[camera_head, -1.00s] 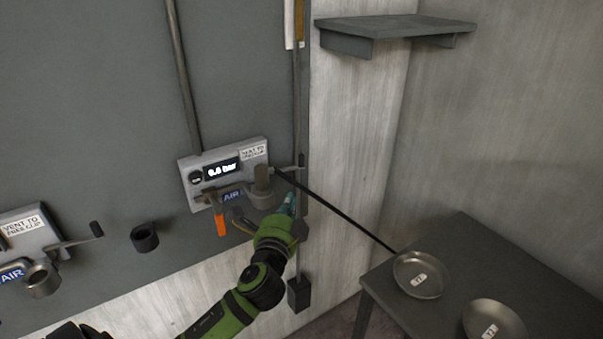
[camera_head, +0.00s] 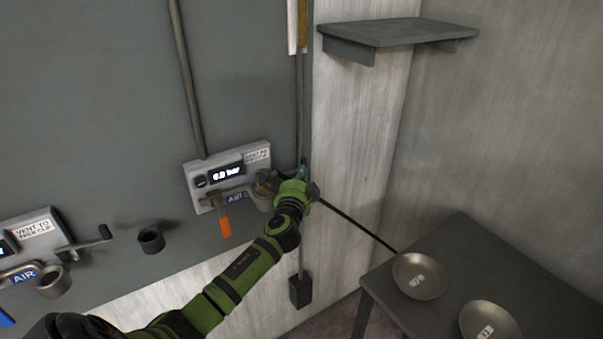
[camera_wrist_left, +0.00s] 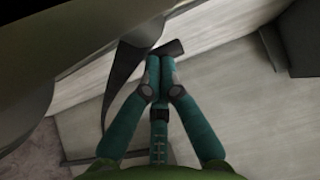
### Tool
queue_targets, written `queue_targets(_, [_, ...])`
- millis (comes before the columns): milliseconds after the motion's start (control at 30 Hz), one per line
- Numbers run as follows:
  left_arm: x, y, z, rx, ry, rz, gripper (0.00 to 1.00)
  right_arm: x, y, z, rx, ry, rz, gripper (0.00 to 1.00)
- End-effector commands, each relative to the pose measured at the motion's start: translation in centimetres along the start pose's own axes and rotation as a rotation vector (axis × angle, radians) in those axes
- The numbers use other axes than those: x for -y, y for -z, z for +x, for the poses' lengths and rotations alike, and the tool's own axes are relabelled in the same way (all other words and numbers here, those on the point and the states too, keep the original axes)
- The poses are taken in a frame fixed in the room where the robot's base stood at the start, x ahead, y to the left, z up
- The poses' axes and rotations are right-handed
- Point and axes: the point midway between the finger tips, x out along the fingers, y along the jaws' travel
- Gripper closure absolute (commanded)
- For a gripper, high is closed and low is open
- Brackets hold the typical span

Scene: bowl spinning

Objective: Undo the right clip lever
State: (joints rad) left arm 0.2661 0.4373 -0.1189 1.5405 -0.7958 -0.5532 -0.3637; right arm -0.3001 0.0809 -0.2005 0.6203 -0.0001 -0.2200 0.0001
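The right wall unit (camera_head: 198,178) is a grey box with a small pressure display and an orange-handled valve (camera_head: 225,228). The right clip lever is mostly hidden behind my left gripper (camera_head: 303,172) in the head view. My left gripper is at the unit's right side, its teal fingers pointing up. In the left wrist view its fingertips (camera_wrist_left: 160,65) are together, with no gap seen between them. A dark block (camera_wrist_left: 170,48), perhaps the lever's end, lies right at the tips; whether they touch is unclear. My right gripper is not in view.
A similar unit (camera_head: 40,235) with its own lever (camera_head: 104,232) is at the left. A thin black rod (camera_head: 350,222) runs from near my gripper toward the table (camera_head: 465,250), which bears two metal bowls (camera_head: 420,277) (camera_head: 488,322). A shelf (camera_head: 395,32) is above.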

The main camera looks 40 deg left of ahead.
Motion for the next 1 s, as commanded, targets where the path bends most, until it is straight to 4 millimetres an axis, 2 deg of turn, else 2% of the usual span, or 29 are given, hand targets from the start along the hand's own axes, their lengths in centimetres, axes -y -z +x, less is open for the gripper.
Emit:
queue_targets(267, [-0.1,0.0,0.1,0.003,0.001,0.0,1.0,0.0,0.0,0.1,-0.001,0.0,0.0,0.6])
queue_targets(533, [-0.3,-0.2,1.9,0.122,0.003,-0.002,1.0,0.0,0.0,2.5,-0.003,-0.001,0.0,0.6])
queue_targets(1000, [0.4,-0.5,2.2,0.136,0.008,0.0,1.0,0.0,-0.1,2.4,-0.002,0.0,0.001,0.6])
